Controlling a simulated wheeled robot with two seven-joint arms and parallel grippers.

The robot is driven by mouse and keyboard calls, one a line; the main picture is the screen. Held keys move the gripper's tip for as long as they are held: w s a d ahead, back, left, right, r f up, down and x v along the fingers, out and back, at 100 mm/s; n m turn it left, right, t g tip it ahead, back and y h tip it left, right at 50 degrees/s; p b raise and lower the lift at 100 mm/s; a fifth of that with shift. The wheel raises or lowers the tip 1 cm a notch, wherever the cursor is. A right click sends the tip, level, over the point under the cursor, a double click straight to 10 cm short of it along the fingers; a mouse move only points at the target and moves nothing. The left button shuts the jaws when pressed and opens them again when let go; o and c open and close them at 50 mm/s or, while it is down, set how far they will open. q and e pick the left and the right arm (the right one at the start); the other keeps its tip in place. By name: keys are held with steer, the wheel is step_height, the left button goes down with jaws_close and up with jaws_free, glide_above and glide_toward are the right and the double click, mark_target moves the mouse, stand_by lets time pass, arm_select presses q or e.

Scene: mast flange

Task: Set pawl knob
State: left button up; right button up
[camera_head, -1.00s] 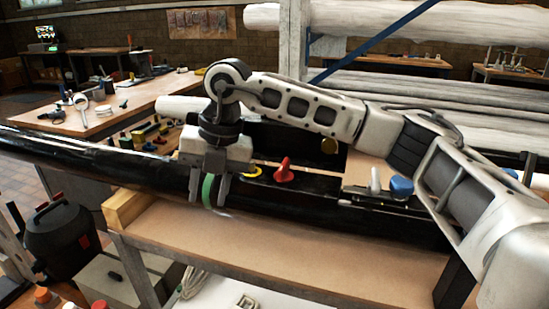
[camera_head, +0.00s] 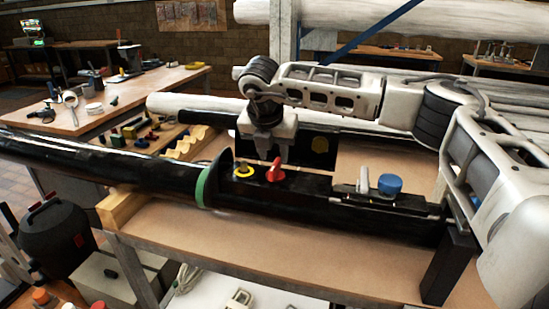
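A black mast assembly (camera_head: 330,213) lies across the bench. On its top are a red knob (camera_head: 275,173), a yellow ring-shaped part (camera_head: 243,171) and a blue round knob (camera_head: 389,184) with a grey upright pin (camera_head: 364,180) beside it. I cannot tell by looks alone which is the pawl knob. A green band (camera_head: 202,188) circles the joint to the left. Contact with the knob cannot be told. My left gripper is not in view.
A wooden block (camera_head: 122,210) supports the mast at left. The bench top (camera_head: 270,238) in front of the mast is clear. A tray of small parts (camera_head: 180,145) and white rolls lie behind. A black canister (camera_head: 52,240) stands at lower left.

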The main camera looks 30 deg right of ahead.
mark_target(275, 164)
steer(key=x, duration=0.3)
steer(key=shift+f, duration=0.2)
steer(key=shift+w+d+f, duration=0.1)
steer(key=shift+f, duration=0.2)
jaws_close()
